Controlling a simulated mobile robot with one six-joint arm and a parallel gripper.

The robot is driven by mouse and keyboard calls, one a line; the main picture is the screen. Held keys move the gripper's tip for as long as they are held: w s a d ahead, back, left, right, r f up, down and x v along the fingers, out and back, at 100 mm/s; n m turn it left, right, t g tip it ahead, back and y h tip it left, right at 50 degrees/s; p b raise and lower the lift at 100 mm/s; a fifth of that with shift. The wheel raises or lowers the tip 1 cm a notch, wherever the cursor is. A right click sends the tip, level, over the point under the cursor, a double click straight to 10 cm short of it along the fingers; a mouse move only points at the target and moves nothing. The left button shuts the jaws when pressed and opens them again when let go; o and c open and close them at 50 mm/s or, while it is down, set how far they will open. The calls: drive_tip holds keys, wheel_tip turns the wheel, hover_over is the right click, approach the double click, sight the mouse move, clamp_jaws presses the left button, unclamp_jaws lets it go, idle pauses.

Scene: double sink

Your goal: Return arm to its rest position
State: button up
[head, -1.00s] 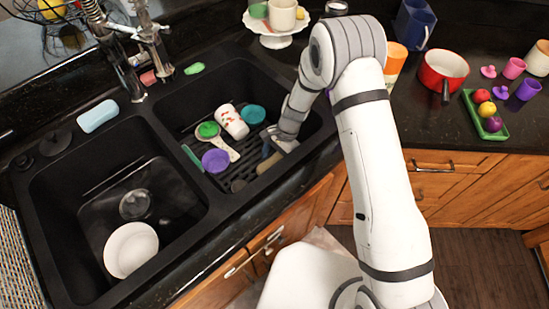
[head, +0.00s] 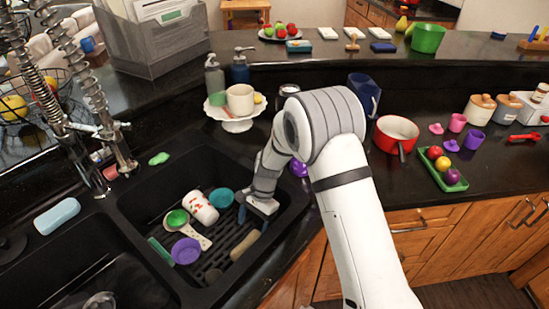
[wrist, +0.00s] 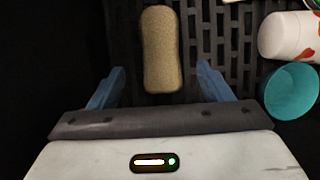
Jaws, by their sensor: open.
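My gripper (head: 241,214) hangs over the right side of the right sink basin, fingers down. In the wrist view my gripper (wrist: 158,85) has its two blue fingers spread wide apart and nothing is held between them. A tan, rounded oblong item (wrist: 161,50) lies on the dark slotted rack beyond and between the fingertips. The same tan item (head: 245,245) shows in the head view just below the gripper. My arm reaches from the lower right over the counter to the sink.
The right basin holds a purple bowl (head: 186,251), a teal cup (head: 221,197), a white cup with red marks (head: 201,207) and a green-topped spoon (head: 178,219). A white cake stand (head: 236,118), a red pot (head: 396,134) and a green tray (head: 443,177) stand on the counter.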

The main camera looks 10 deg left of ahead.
wheel_tip(320, 180, up, 9)
drive_tip(key=w+t+y, duration=0.1)
drive_tip(key=w, duration=0.1)
drive_tip(key=s+d+r+n+t, duration=0.2)
drive_tip(key=d+r+n+t, duration=0.1)
drive_tip(key=d+r, duration=1.15)
drive_tip(key=s+d+r+n+t+h, duration=0.1)
drive_tip(key=s+d+r+t, duration=0.1)
drive_tip(key=s+d+r, duration=0.65)
drive_tip(key=s+d+f+n+t+h, duration=0.1)
drive_tip(key=s+d+f+h, duration=0.1)
drive_tip(key=s+d+f, duration=0.2)
drive_tip(key=s+d, duration=0.3)
drive_tip(key=d, duration=0.3)
drive_tip(key=shift+s+f, duration=0.2)
drive_tip(key=shift+c, duration=0.4)
